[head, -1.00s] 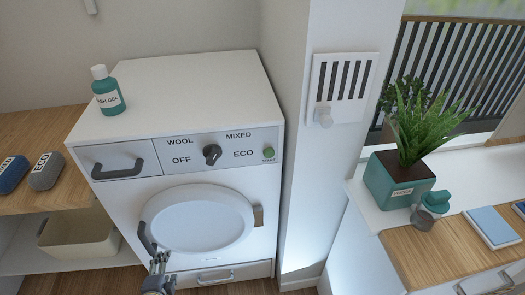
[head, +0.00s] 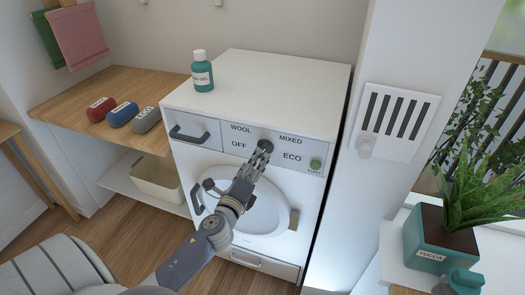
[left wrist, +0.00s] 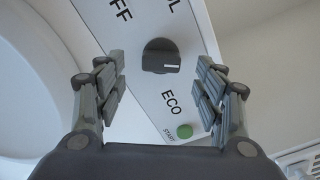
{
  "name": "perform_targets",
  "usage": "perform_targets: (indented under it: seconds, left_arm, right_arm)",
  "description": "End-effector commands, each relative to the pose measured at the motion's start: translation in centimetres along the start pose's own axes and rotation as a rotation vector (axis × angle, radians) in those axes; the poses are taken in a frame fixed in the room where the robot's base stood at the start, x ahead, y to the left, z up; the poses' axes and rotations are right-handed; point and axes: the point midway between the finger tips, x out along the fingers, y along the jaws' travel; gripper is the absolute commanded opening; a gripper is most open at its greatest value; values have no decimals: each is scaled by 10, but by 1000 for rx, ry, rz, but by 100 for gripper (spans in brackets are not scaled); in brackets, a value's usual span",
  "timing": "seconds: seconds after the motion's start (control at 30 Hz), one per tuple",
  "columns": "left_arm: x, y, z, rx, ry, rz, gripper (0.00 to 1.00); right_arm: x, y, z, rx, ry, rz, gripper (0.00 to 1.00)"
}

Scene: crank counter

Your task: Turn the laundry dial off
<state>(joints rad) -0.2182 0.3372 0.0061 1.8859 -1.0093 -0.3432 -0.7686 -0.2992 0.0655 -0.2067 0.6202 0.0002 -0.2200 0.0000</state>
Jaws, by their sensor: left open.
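The dial is a dark round knob (left wrist: 161,55) on the washing machine's white panel (left wrist: 150,125). In the left wrist view a white mark lies on its right side, away from the OFF lettering at upper left; ECO is below it. The dial also shows in the head view (head: 266,145), partly covered by my left gripper (head: 261,153). The left gripper (left wrist: 159,75) is open, its fingers either side of the dial in the picture. My right gripper is not in view.
A green START button (left wrist: 184,131) sits near the right finger. The round door (head: 250,220) and its handle (head: 197,197) are below the panel. A teal gel bottle (head: 202,72) stands on the machine. A wall pillar (head: 345,200) rises at its right.

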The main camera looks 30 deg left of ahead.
Motion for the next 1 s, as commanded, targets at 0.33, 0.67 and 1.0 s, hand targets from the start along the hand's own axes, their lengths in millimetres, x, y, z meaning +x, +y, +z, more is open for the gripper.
perform_targets:
  seconds: [0.33, 0.67, 1.0]
  left_arm:
    - [52, -1, 0, -2, 1, 0, 63]
    - [62, 0, -1, -2, 2, 1, 63]
    - [61, 0, -1, -2, 2, 1, 19]
  right_arm:
    - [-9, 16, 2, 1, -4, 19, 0]
    - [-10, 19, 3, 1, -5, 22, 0]
    - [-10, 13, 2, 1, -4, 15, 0]
